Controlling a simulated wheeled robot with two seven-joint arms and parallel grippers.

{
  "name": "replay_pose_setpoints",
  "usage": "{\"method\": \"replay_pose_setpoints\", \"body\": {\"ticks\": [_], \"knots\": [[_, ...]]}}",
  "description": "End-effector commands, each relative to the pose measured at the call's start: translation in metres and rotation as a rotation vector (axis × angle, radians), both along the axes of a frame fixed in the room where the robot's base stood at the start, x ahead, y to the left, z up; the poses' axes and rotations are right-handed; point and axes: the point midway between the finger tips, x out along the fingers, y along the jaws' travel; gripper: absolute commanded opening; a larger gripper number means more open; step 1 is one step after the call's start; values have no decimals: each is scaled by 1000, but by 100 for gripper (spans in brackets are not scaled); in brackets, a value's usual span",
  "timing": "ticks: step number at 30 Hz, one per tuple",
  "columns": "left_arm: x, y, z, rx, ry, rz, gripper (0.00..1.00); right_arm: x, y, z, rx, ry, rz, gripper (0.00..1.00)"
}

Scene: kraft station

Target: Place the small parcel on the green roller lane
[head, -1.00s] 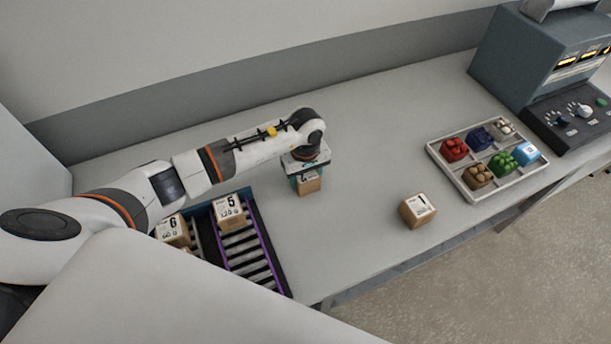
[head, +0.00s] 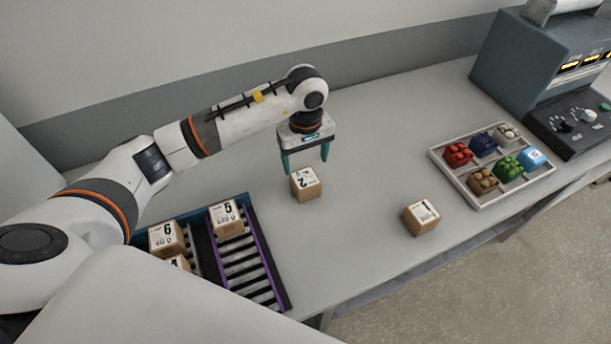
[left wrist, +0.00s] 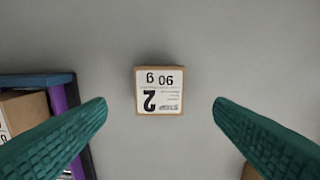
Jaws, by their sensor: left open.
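A small brown parcel labelled 2 (head: 305,184) stands on the table. No green lane is visible. My right gripper is not in view.
Parcel 1 (head: 421,217) stands alone near the table's front edge. A white divided tray (head: 477,204) of coloured items lies at the right, before a grey machine with a control panel (head: 573,128). The table between the rack and tray is mostly clear.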

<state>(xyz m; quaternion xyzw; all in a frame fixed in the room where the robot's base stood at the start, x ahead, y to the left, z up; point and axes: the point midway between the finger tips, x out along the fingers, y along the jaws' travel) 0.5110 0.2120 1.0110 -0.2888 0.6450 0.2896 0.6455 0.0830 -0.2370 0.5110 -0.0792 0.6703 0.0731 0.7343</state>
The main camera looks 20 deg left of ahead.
Motion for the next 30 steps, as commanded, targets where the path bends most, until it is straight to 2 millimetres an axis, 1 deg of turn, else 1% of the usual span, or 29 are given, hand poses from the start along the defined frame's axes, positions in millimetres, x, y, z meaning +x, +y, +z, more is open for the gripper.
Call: {"method": "replay_pose_setpoints", "body": {"ticks": [1,4,5,6,12,16,17,20,24,27,30], "knots": [[1,0,6,2,-4,-1,76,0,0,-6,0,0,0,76],[1,0,18,1,-2,0,76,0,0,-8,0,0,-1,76],[0,0,20,0,-1,0,80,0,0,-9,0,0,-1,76],[1,0,22,1,-2,-1,80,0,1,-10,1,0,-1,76],[4,-2,33,4,-10,-8,80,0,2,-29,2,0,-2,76],[3,-2,34,1,-1,-1,80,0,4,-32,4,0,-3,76],[2,-3,32,-1,1,1,80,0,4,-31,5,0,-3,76],[1,-3,19,-1,6,2,80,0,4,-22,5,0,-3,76],[1,-3,-6,-2,6,2,80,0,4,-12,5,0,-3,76],[1,-3,-20,-2,5,1,80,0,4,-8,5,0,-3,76],[2,-3,-28,-2,3,1,80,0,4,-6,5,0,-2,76]]}}
